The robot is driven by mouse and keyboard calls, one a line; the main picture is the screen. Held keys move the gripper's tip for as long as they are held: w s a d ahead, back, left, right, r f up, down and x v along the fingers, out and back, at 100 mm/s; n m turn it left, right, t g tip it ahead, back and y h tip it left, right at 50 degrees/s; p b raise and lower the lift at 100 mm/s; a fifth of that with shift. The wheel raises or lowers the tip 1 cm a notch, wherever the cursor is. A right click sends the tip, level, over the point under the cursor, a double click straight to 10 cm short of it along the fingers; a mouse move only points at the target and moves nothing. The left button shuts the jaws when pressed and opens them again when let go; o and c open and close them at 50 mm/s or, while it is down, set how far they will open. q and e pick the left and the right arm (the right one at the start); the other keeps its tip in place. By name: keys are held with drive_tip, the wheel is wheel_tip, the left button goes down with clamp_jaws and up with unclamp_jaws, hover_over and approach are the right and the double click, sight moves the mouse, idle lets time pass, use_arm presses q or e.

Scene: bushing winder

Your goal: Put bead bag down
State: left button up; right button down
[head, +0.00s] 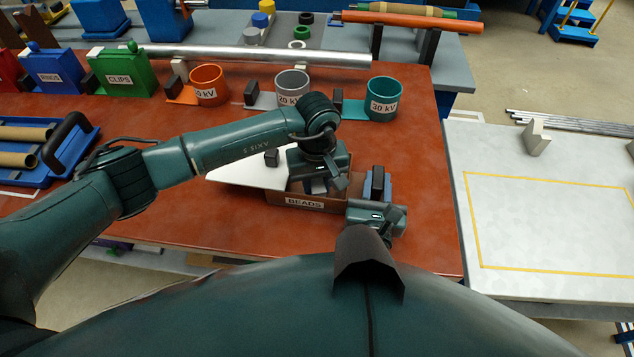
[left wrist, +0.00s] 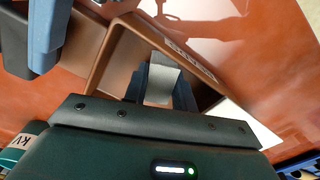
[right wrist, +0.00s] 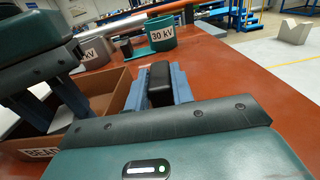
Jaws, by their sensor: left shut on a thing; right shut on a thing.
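The open brown box labelled BEADS (head: 305,203) stands on the red-brown table near its front right. My left gripper (head: 318,187) points down into the box. It is shut on a small grey piece, which I take to be the bead bag (left wrist: 163,82). The bag is inside or just above the box opening; whether it touches the floor of the box cannot be told. My right gripper (head: 377,187) is just right of the box, shut on a black block-shaped handle (right wrist: 160,82). Whether this handle is joined to the box is hidden.
A white plate (head: 235,168) lies left of the box, with a black block on it. Cups labelled 20 kV (head: 291,84) and 30 kV (head: 384,98) stand behind. A blue tray (head: 50,165) is at far left. The table right of my right gripper is clear.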

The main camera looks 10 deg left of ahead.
sight(317, 183)
use_arm(q)
drive_tip(key=shift+f, duration=0.1)
drive_tip(key=o, duration=0.9)
drive_tip(key=shift+o, duration=0.2)
wheel_tip(317, 183, up, 12)
use_arm(e)
drive_tip(key=c, duration=1.1)
unclamp_jaws()
